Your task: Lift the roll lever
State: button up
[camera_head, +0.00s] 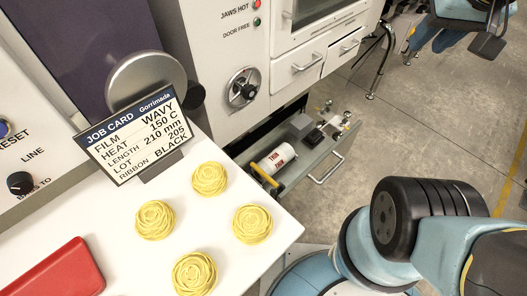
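I cannot pick out a roll lever for certain. A large grey disc (146,80) stands behind the job card, with a black rounded piece (194,95) at its right edge; I cannot tell whether either belongs to the lever. On the machine front, a round dial with a black knob (243,88) sits below the "JAWS HOT" and "DOOR FREE" lights. My teal and black arm links fill the lower right. No gripper fingers can be made out. A teal and black shape (455,22) is cut off at the top right; I cannot tell what it is.
The white tabletop (110,225) holds several yellow rosettes (253,223), a red block (55,272) and the job card (135,133). An open drawer (318,165) sticks out below the machine, with a roll marked "THIN" (275,159) in it.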

jog(key=w+a+f+n+g, duration=0.25)
jog(key=w+a+f, duration=0.35)
jog(key=w+f, duration=0.35)
jog(key=w+a+f+n+g, duration=0.1)
jog(key=w+a+f+n, duration=0.2)
jog(key=w+a+f, duration=0.65)
jog(key=n+g+y, duration=0.1)
jog(key=n+g, duration=0.3)
send_near(261, 170)
jog(key=f, duration=0.3)
jog(key=s+f, duration=0.1)
jog(key=f, duration=0.1)
jog(key=a+f, duration=0.1)
jog(key=f, duration=0.2)
jog(key=shift+s+f, duration=0.2)
jog(key=shift+f, duration=0.15)
jog(key=shift+c, duration=0.4)
grip_shut()
